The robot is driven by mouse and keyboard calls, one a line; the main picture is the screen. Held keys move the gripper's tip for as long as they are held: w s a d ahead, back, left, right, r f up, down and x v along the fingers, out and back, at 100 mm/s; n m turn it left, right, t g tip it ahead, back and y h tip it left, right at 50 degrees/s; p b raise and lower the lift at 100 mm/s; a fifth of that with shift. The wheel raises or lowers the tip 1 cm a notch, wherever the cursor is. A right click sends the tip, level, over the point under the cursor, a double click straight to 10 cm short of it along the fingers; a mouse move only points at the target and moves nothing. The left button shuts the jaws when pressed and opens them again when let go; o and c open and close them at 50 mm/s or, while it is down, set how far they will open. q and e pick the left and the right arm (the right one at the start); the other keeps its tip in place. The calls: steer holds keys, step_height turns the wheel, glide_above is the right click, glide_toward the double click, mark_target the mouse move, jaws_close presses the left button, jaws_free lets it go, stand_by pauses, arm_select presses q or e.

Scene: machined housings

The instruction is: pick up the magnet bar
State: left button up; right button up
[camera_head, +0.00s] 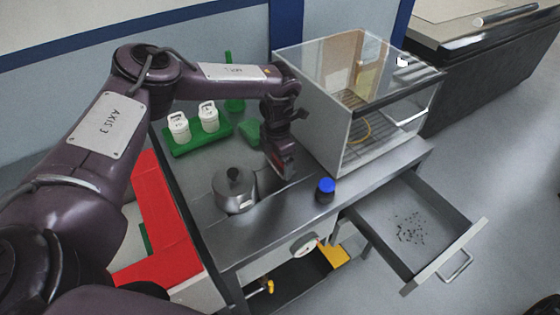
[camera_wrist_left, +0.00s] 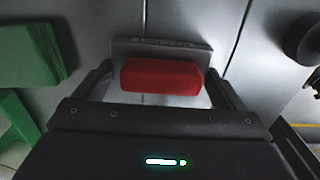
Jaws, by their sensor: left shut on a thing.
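My left gripper (camera_head: 281,162) is above the grey bench, between the lidded metal pot and the clear box. In the left wrist view my left gripper (camera_wrist_left: 160,88) is shut on the magnet bar (camera_wrist_left: 160,77), which has a red block-shaped grip and a grey lettered plate along its far side. The fingers stand on either side of the red part. In the head view the gripper mostly hides the bar, and I cannot tell whether it touches the bench. My right gripper is not in view.
A clear-walled box (camera_head: 333,125) stands at right. White bottles sit in a green rack (camera_head: 186,148). An open drawer (camera_head: 425,262) holding dark specks juts out at the front right.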

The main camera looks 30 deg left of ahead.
arm_select(q)
steer(key=shift+w+r, duration=0.1)
steer(key=shift+r, duration=0.05)
steer(key=shift+r, duration=0.25)
step_height(320, 180, up, 10)
steer(key=b, duration=0.2)
steer(key=shift+b, duration=0.35)
step_height(320, 180, up, 9)
steer(key=p, duration=0.1)
steer(key=shift+r, duration=0.1)
steer(key=o, duration=0.4)
steer(key=shift+c, duration=0.6)
steer(key=shift+d, duration=0.1)
